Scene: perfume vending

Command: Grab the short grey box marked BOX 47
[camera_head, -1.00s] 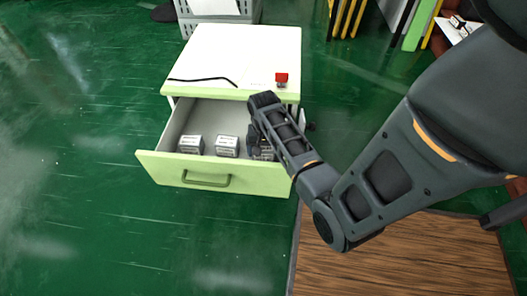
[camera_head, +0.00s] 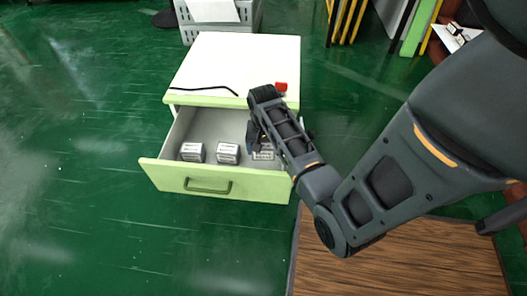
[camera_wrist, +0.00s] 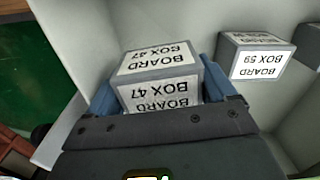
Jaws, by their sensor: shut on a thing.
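The short grey box marked BOARD BOX 47 (camera_wrist: 160,82) is between the two blue fingers of my gripper (camera_wrist: 160,88) in the wrist view, with white labels on its top and side. My gripper is shut on it. In the head view the box (camera_head: 263,155) shows partly below my gripper (camera_head: 258,140), at the right side of the open drawer (camera_head: 190,180). My arm hides part of it there. I cannot tell whether it touches the drawer floor.
Two more grey boxes, one at the left (camera_head: 192,152) and one in the middle (camera_head: 228,153), stand in the drawer. One marked BOX 59 (camera_wrist: 262,58) shows in the wrist view. The drawer walls surround my gripper. A red block (camera_head: 281,86) sits on the cabinet top (camera_head: 240,60).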

